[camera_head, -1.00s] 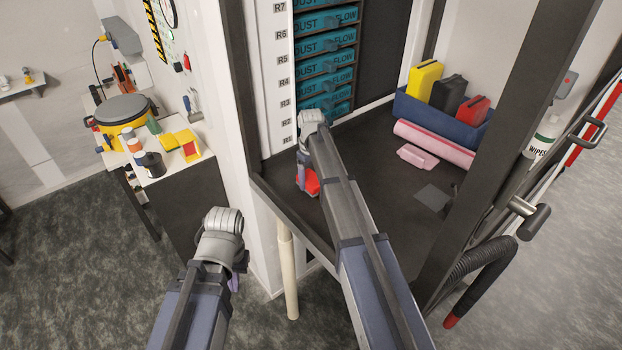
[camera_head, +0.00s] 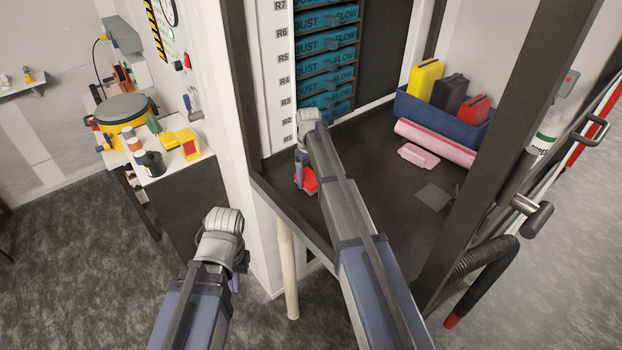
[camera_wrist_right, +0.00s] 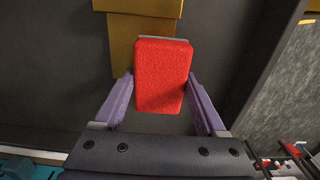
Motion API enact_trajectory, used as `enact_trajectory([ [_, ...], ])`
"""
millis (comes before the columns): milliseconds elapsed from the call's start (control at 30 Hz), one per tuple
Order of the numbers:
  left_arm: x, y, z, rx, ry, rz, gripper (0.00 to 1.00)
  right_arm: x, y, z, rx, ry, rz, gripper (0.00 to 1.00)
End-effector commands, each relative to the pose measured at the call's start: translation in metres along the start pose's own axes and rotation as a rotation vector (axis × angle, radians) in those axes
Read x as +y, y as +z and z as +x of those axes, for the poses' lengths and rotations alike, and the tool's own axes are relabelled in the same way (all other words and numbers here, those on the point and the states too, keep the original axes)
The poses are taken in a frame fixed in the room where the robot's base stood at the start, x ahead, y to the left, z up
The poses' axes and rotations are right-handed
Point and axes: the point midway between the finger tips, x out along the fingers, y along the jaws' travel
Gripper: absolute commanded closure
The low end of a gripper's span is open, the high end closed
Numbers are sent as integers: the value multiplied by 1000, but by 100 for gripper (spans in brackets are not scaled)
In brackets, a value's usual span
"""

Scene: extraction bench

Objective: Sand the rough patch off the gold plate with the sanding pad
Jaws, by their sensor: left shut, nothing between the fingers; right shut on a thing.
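The red sanding pad (camera_wrist_right: 161,78) is held between the two purple fingers of my right gripper (camera_wrist_right: 162,100). In the head view the pad (camera_head: 310,182) shows low over the dark bench floor, near the front left edge; whether it touches anything is unclear. The gold plate (camera_wrist_right: 122,50) shows behind and beyond the pad in the right wrist view, partly covered by it. I cannot make out the rough patch. In the head view my arm and gripper hide the plate. My left gripper (camera_head: 235,283) is shut and empty, low outside the bench at the left.
A rack of teal filters (camera_head: 327,68) stands behind my right gripper. A dark post (camera_head: 520,120) stands at the right.

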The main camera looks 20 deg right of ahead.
Motion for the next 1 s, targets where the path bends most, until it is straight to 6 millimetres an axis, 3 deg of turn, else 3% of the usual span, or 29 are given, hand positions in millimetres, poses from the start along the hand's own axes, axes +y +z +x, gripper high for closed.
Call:
enact_trajectory([
  [200,0,0,-1,0,0,0,100,0,-14,-1,0,0,-1,71],
  [433,0,0,-1,0,0,0,100,0,-17,-1,0,0,-1,71],
  [1000,0,0,1,0,0,0,100,-1,9,1,0,0,0,71],
])
